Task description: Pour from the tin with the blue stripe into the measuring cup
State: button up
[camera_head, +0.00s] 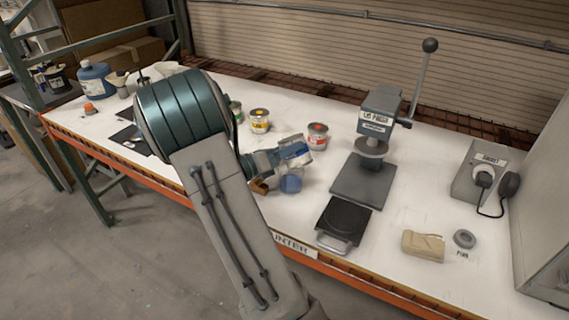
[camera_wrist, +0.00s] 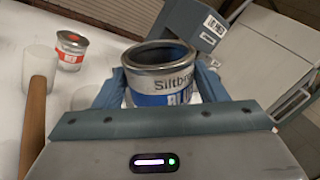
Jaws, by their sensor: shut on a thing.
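The tin with the blue stripe (camera_wrist: 162,78) is between the fingers of my gripper (camera_wrist: 160,92) in the wrist view. Its label begins "Siltbr" and its top is open, with a dark inside; I cannot tell the fill level. In the head view the tin (camera_head: 296,153) is held above the counter at the end of my arm, near a clear cup with a bluish look (camera_head: 290,183), which seems to be the measuring cup. The cup stands just in front of and below the tin. I see no stream between them.
A red-labelled tin (camera_head: 317,135) stands behind my gripper, and a yellow-labelled tin (camera_head: 260,120) farther left. A grey lever press (camera_head: 375,140) stands to the right. A black scale-like plate (camera_head: 343,222) lies in front. A beige cloth-like bundle (camera_head: 423,245) lies right.

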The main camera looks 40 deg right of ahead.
jog(key=shift+w+r, duration=0.1)
dwell(0.3)
jog(key=shift+w+f+n, duration=0.25)
jog(key=shift+f+n, duration=0.2)
jog(key=shift+n, duration=0.55)
dwell(1.5)
jog(key=shift+r+n+t+h+p, duration=0.3)
jog(key=shift+n+p, duration=0.35)
jog(key=shift+n, duration=0.35)
dwell(1.5)
jog(key=shift+w+f+n, duration=0.15)
jog(key=shift+f+n, duration=0.3)
jog(key=shift+n, duration=0.35)
dwell(1.8)
